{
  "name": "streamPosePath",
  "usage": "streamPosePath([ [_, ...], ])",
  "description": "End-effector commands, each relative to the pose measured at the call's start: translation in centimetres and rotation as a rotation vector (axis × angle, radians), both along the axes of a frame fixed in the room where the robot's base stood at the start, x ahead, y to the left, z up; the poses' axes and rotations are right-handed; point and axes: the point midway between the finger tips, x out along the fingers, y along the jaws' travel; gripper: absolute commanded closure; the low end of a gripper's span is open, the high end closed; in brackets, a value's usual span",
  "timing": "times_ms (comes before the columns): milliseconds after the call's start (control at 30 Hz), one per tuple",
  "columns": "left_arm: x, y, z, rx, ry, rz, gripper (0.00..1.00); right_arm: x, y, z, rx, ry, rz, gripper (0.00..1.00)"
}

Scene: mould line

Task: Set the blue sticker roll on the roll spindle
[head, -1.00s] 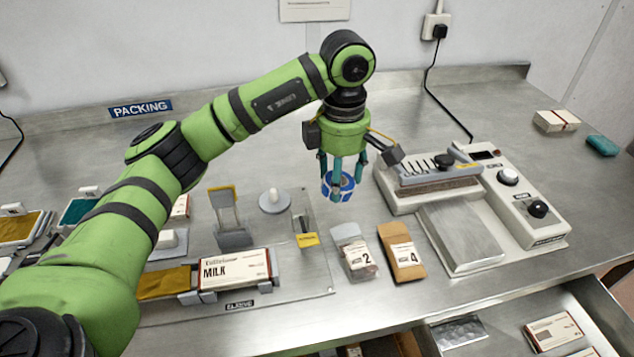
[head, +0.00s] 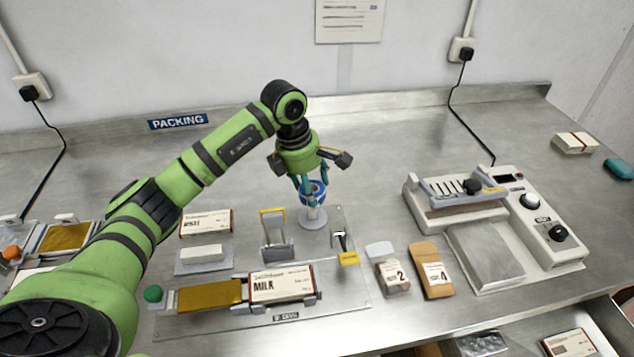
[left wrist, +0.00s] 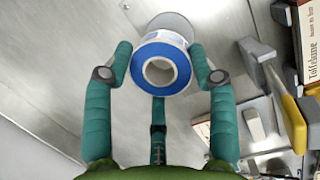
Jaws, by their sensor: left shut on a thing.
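The blue sticker roll (head: 318,188) is held between the fingers of my left gripper (head: 309,186). In the left wrist view the roll (left wrist: 146,56) faces me with its blue ring and open core, and the green fingers close on it from both sides. The roll spindle (head: 313,218), a pale post on a round grey base, stands directly below the roll in the head view. In the wrist view its round base (left wrist: 172,22) shows partly behind the roll. I cannot tell whether the post tip is inside the core. My right gripper is not in view.
The bench behind is clear.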

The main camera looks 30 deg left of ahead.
Motion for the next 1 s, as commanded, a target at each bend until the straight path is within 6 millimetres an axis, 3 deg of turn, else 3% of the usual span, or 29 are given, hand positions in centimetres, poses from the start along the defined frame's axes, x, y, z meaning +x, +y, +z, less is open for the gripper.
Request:
streamPosePath([
  [600, 0.0, 0.0, -5.5, 0.001, 0.001, -0.001, 0.77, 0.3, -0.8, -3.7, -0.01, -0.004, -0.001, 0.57],
  [1000, 0.0, 0.0, -6.0, 0.001, 0.001, -0.001, 0.77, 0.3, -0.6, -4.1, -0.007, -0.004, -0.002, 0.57],
])
